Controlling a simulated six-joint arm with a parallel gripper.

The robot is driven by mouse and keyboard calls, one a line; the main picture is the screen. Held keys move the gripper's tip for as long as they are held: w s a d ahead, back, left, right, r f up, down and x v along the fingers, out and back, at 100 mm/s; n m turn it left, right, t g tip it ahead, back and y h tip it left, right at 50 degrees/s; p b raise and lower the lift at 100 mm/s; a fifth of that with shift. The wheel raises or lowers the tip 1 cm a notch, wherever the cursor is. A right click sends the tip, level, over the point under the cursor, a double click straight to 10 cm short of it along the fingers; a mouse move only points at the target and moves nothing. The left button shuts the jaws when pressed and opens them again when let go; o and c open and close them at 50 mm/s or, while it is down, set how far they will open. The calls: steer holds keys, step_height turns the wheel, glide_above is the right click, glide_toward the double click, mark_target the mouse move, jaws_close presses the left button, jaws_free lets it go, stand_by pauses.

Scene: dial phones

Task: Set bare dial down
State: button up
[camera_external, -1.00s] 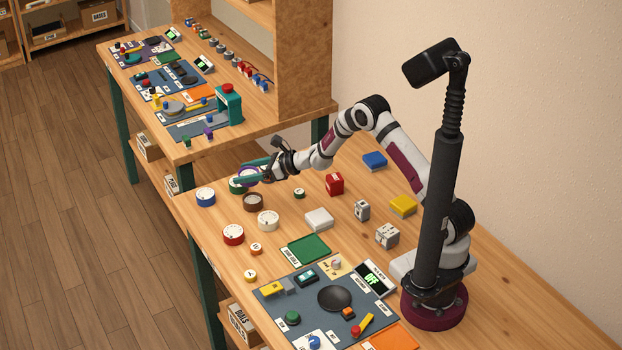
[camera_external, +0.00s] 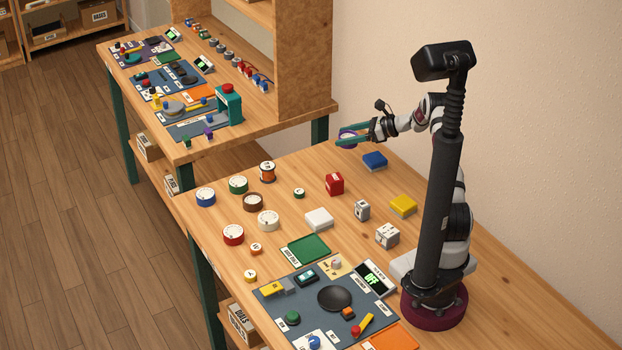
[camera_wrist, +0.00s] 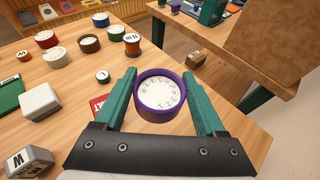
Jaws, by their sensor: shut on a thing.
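A purple dial (camera_wrist: 160,94) with a white numbered face is held between the two teal fingers of my gripper (camera_wrist: 160,102) in the wrist view. In the external view my gripper (camera_external: 352,138) holds the purple dial (camera_external: 347,135) above the far right part of the table, near its back edge. The dial appears clear of the tabletop. Several other dials stand on the table: blue (camera_external: 205,197), green (camera_external: 238,184), brown (camera_external: 253,202), white (camera_external: 268,221) and red (camera_external: 233,234). An orange-and-black spool-like piece (camera_external: 267,171) stands beside them.
A blue block (camera_external: 374,161), a red block (camera_external: 334,184), a yellow block (camera_external: 403,205) and a white block (camera_external: 319,219) lie mid-table. A green mat (camera_external: 306,249) and a control panel (camera_external: 330,276) lie in front. Bare wood lies between the pieces.

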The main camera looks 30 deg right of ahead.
glide_above(314, 173)
step_height(314, 173, down, 7)
steer(key=shift+d+f, duration=0.1)
steer(key=shift+f, duration=0.05)
steer(key=shift+w+f, duration=0.1)
steer(key=shift+f, duration=1.9)
